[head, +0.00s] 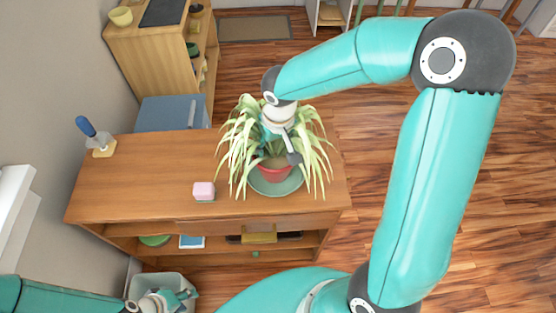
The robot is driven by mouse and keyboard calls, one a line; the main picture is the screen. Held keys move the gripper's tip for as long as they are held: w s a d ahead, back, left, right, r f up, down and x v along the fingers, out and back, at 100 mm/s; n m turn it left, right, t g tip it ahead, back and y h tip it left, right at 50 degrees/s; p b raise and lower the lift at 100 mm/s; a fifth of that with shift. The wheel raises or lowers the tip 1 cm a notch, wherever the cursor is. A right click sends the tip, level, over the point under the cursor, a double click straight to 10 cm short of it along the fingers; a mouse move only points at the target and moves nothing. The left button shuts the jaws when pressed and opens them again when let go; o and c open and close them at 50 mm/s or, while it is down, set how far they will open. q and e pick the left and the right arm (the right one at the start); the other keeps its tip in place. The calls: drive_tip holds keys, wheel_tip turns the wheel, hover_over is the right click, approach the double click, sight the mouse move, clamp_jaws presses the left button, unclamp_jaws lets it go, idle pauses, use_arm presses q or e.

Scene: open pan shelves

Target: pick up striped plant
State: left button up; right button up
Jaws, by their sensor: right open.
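The striped plant (236,150) has long pale green and cream leaves that spill out on all sides. It stands upright in a red pot (274,173) on a green saucer (277,189) near the right end of the wooden counter. My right gripper (288,151) is open and comes down from above among the leaves, over the pot. The leaves and the wrist hide part of it, and I cannot tell whether it touches the plant. My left gripper (181,298) is low at the bottom left, in front of a grey bin; its jaws are too small to read.
The wooden counter (133,185) is mostly clear left of the plant. A pink-topped block (203,190) sits near its front edge, and a blue-handled tool (87,127) stands at the back left. A grey bin (184,284) is below. A blue-grey cabinet (170,112) stands behind.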

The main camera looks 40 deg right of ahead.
drive_tip(key=shift+f, duration=0.5)
drive_tip(key=shift+w+r, duration=0.1)
clamp_jaws()
